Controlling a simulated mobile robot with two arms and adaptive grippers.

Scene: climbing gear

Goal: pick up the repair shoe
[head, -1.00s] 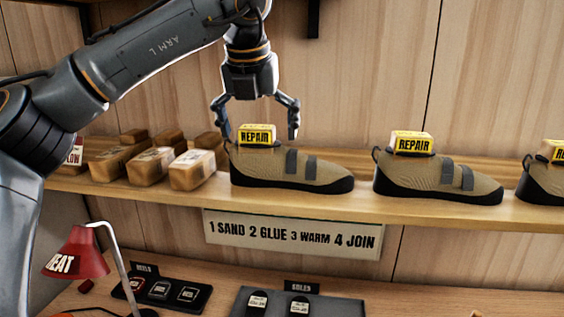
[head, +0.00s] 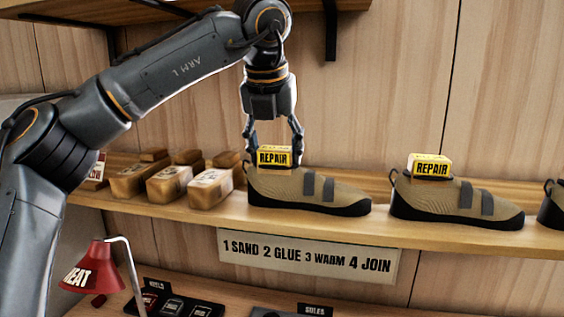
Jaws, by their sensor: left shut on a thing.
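A tan repair shoe (head: 300,190) with a black sole and two grey straps sits on the wooden shelf, left of the other shoes. A yellow block labelled REPAIR (head: 275,157) stands on its heel end. My left gripper (head: 275,155) comes down from above with its fingers shut on this yellow block, one on each side. The shoe's sole appears to rest on the shelf. A second tan shoe (head: 455,198) with its own REPAIR block (head: 430,168) stands to the right. My right gripper is not in view.
Several wrapped tan packages (head: 170,182) stand on the shelf (head: 240,214) just left of the shoe. A third shoe (head: 553,205) is cut off at the right edge. A sign (head: 307,256) hangs below the shelf. A red lamp (head: 95,268) stands lower left.

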